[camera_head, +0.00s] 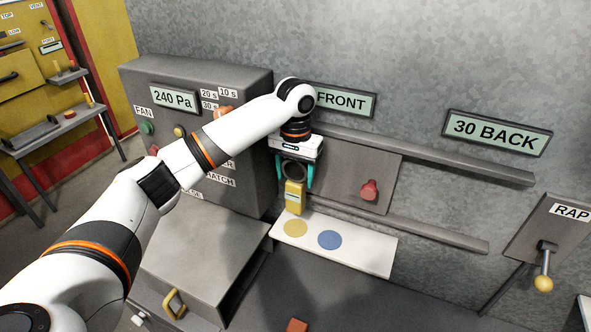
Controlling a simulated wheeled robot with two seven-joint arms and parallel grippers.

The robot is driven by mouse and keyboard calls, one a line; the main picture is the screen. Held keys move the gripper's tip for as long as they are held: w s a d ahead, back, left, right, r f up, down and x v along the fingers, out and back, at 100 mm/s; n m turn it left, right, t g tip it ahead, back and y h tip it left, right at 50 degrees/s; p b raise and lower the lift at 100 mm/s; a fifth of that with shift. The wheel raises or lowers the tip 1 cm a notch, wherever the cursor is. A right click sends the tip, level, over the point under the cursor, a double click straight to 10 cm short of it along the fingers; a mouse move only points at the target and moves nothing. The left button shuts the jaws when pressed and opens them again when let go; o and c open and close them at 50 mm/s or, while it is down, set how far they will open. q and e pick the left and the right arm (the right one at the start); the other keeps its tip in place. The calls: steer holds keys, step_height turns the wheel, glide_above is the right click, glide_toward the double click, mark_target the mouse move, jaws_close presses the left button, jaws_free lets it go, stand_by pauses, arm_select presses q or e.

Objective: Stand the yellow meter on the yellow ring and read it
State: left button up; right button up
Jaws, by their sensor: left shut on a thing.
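My left gripper (293,181) points down and is shut on the yellow meter (294,200), which shows a small pale screen on its front. The meter hangs upright above the back left part of a white board (357,250). The yellow ring (293,229) appears as a flat yellow disc on that board, just below the meter in the picture. Whether the meter's bottom touches the board is hard to tell; it appears apart from the yellow disc. The screen's text is too small to read. My right gripper does not show.
A blue disc (330,240) lies beside the yellow one. A grey control box (185,88) reading 240 Pa stands left. A grey panel with a red knob (369,190) sits between rails behind. A RAP lever (543,283) is at right. A drawer-like box (197,262) stands front left.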

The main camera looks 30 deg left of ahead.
mark_target(295, 193)
arm_select(q)
step_height(295, 193, down, 4)
steer(key=shift+r, duration=0.1)
steer(key=shift+f, duration=1.2)
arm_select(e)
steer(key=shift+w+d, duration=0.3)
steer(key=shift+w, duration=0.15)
arm_select(q)
steer(key=shift+f, duration=0.55)
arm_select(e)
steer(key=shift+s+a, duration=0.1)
arm_select(q)
steer(key=o, duration=1.2)
steer(key=shift+c, duration=0.2)
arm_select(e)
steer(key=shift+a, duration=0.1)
arm_select(q)
steer(key=shift+r, duration=0.4)
step_height(295, 193, up, 10)
steer(key=b, duration=0.2)
steer(key=shift+f+b, duration=0.15)
steer(key=shift+b, duration=0.25)
steer(key=shift+r, duration=0.8)
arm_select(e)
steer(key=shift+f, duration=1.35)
